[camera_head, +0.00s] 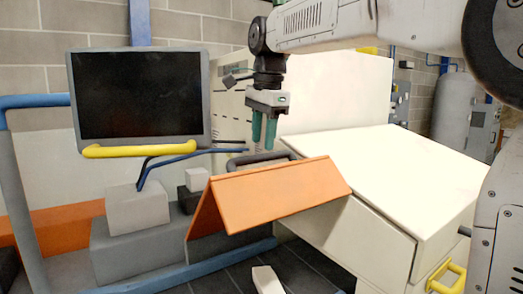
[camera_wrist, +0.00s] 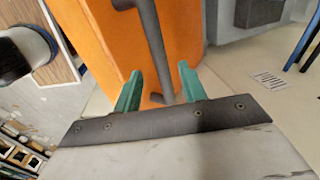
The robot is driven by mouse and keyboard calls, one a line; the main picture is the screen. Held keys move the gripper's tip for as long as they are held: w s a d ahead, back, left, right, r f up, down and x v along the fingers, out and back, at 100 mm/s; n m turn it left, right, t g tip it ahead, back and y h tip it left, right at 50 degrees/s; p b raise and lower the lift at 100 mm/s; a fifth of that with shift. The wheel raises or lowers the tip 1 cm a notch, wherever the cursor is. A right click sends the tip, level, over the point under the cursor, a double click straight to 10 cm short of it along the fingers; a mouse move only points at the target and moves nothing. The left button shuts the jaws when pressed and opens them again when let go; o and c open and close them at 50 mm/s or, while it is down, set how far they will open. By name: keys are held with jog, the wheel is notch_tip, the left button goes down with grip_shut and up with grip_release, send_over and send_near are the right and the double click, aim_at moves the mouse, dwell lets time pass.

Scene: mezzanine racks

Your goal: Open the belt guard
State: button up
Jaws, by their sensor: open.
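The belt guard (camera_head: 275,196) is an orange, ridged cover with two sloping faces, in the middle of the head view. Its orange surface (camera_wrist: 112,38) also fills the upper middle of the wrist view. A dark bar handle (camera_head: 262,158) shows along its back edge. In the wrist view the handle (camera_wrist: 152,40) runs down between my fingers. My gripper (camera_head: 263,138) points down just above the handle, with green fingers apart. In the wrist view my gripper (camera_wrist: 160,72) has the handle's end between its fingertips; I cannot tell whether they touch it.
A white cabinet (camera_head: 400,165) stands close on the right, with a yellow handle (camera_head: 446,278) low on it. A dark screen (camera_head: 138,95) with a yellow bar stands left. Blue cables (camera_head: 190,158), grey boxes (camera_head: 140,245) and a blue rail (camera_head: 200,272) lie beside the guard.

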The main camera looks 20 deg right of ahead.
jog(key=shift+w+f, duration=0.15)
jog(key=shift+f, duration=0.85)
jog(key=shift+w+f, duration=0.1)
jog(key=shift+f, duration=0.85)
